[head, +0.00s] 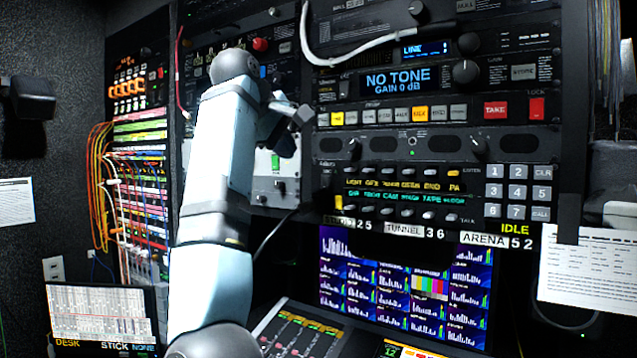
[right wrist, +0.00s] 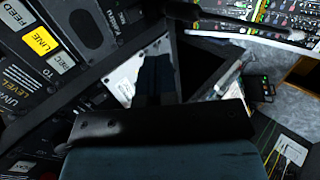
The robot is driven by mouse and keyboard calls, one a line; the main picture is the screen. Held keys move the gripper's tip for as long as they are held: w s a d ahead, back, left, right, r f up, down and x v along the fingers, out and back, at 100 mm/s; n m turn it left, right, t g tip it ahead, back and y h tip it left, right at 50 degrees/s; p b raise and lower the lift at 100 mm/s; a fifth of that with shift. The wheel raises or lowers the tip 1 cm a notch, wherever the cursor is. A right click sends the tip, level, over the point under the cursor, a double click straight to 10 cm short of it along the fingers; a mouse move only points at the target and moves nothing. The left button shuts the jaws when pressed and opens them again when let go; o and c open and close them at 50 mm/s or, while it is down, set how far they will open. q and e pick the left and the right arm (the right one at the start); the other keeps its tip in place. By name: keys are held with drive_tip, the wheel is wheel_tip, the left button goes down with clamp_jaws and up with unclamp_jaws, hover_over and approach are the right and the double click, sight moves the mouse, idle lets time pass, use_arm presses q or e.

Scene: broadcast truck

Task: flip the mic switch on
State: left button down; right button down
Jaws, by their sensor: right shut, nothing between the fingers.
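I cannot pick out a switch labelled mic for certain. A grey panel (head: 268,187) with a green light and small dark controls stands partly behind my right arm in the head view. My right gripper (head: 300,116) is in front of the rack, left of the NO TONE display (head: 398,80). It is shut with nothing in it. In the right wrist view its dark fingers (right wrist: 155,72) point toward a pale panel (right wrist: 125,78), and I cannot tell whether they touch it. My arm hides part of the rack. My left gripper is not in view.
A white cable (head: 355,50) loops across the upper rack. A button row with a red TAKE key (head: 495,110) and a keypad (head: 517,192) lie to the right. A monitor (head: 400,285) stands below. Orange cables (head: 98,185) hang at the left.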

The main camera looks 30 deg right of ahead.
sight(325, 182)
drive_tip(key=p+x, duration=0.2)
drive_tip(key=x, duration=0.8)
drive_tip(key=shift+w+d+f, duration=0.1)
drive_tip(key=shift+d, duration=0.25)
drive_tip(key=shift+w+d+p, duration=0.2)
drive_tip(key=shift+d+p, duration=0.1)
drive_tip(key=shift+d, duration=0.25)
drive_tip(key=shift+w+d+p, duration=0.25)
drive_tip(key=shift+d+p, duration=0.05)
drive_tip(key=shift+d, duration=0.3)
drive_tip(key=shift+w+d+f, duration=0.15)
drive_tip(key=shift+w+d, duration=0.05)
drive_tip(key=shift+d, duration=0.3)
